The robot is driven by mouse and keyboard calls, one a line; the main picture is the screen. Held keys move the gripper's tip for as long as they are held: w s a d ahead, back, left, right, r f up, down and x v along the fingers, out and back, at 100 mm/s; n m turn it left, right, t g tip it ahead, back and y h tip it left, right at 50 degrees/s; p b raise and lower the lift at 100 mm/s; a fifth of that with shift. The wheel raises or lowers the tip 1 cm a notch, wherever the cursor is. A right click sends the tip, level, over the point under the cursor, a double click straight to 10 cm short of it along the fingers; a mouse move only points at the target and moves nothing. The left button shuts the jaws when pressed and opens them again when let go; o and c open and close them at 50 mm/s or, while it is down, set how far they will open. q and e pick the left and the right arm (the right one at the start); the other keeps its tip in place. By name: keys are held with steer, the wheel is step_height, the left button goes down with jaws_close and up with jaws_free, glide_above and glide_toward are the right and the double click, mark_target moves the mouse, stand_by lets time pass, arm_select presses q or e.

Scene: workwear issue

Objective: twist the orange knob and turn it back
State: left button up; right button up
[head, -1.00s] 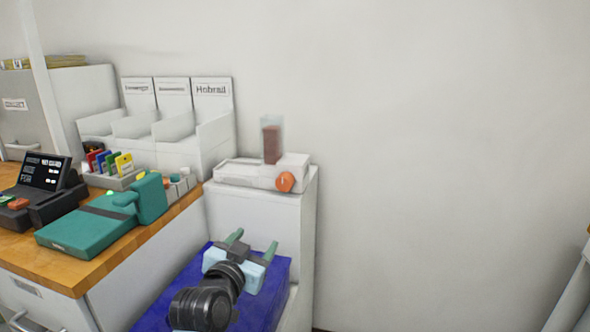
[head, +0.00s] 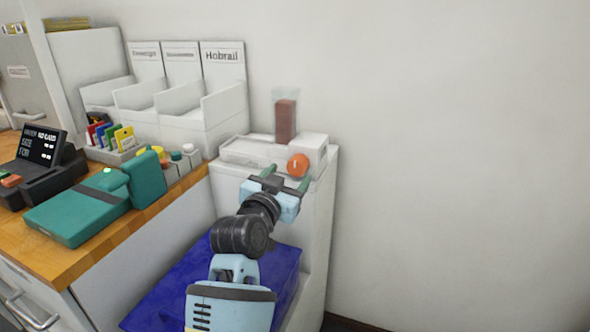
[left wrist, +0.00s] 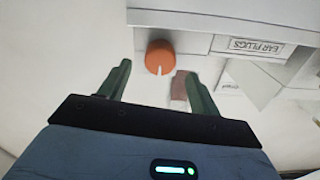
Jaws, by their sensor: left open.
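The orange knob (head: 298,165) is on the front of a white dispenser (head: 262,152) that stands on a white cabinet. My left gripper (head: 285,178) is just in front of and below the knob in the head view, its green fingers apart and empty. In the left wrist view the knob (left wrist: 159,57) shows ahead of and between the open fingers (left wrist: 158,80), with a pale mark on its face. I cannot tell if a finger touches it. A clear tube with reddish-brown contents (head: 286,115) rises from the dispenser. My right gripper is out of view.
A label reading "EAR PLUGS" (left wrist: 257,47) is on the dispenser. Left of it are white bins (head: 205,105) and a wooden counter (head: 90,262) with a teal device (head: 85,212) and a dark terminal (head: 38,165). A blue bin (head: 190,285) is below my arm. The wall at right is bare.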

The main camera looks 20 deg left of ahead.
mark_target(295, 168)
arm_select(q)
steer(key=shift+w, duration=2.25)
steer(key=c, duration=1)
